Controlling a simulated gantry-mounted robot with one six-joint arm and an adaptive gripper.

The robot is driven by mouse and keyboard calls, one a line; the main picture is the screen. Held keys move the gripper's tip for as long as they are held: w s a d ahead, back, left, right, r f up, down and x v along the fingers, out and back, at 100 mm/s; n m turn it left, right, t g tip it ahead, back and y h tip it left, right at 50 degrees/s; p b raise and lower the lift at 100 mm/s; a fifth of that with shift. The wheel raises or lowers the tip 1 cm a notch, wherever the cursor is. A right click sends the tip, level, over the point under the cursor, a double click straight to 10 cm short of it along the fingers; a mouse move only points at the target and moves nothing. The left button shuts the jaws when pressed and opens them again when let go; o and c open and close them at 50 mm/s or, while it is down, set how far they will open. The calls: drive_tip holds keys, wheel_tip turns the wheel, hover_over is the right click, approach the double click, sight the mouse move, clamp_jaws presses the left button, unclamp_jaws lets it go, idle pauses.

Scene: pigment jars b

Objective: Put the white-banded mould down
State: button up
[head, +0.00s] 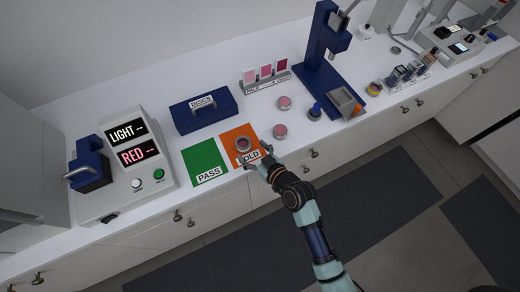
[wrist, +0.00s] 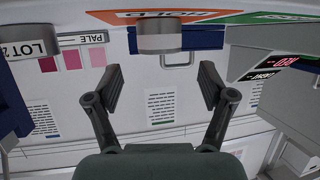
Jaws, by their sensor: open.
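A small round mould (head: 243,145) with a dark reddish top and a pale rim stands on the orange HOLD mat (head: 228,137). In the wrist view the mould (wrist: 159,40) shows as a short cylinder with a pale band, beyond my fingertips and in line with the gap between them. My gripper (head: 258,158) is at the front edge of the HOLD mat, just in front of the mould. In the wrist view my gripper (wrist: 160,84) is open, with nothing between its fingers.
A green PASS mat (head: 203,160) lies left of the HOLD mat. Two pinkish round moulds, one nearer (head: 280,131) and one farther (head: 284,103), stand to the right. A blue box (head: 204,112) is behind, a display device (head: 128,165) at left, a blue press (head: 318,65) at right.

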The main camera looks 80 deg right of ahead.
drive_tip(key=v, duration=0.5)
drive_tip(key=shift+s+a+r, duration=0.1)
drive_tip(key=shift+s+a, duration=0.05)
drive_tip(key=w+a+r+n+t+y, duration=0.1)
drive_tip(key=w+a+r+n+y, duration=0.2)
drive_tip(key=w+a+r, duration=0.35)
drive_tip(key=w+a+r+n+t+y, duration=0.1)
drive_tip(key=w+a+r+n+y, duration=0.25)
drive_tip(key=w+a, duration=0.55)
drive_tip(key=w+a+r+y, duration=0.1)
drive_tip(key=a+r, duration=0.3)
drive_tip(key=a, duration=0.4)
drive_tip(key=w+a+r+n+y, duration=0.1)
drive_tip(key=a+r, duration=0.4)
drive_tip(key=a, duration=0.4)
drive_tip(key=shift+w+r, duration=0.15)
drive_tip(key=shift+r, duration=0.15)
drive_tip(key=shift+n+y, duration=0.25)
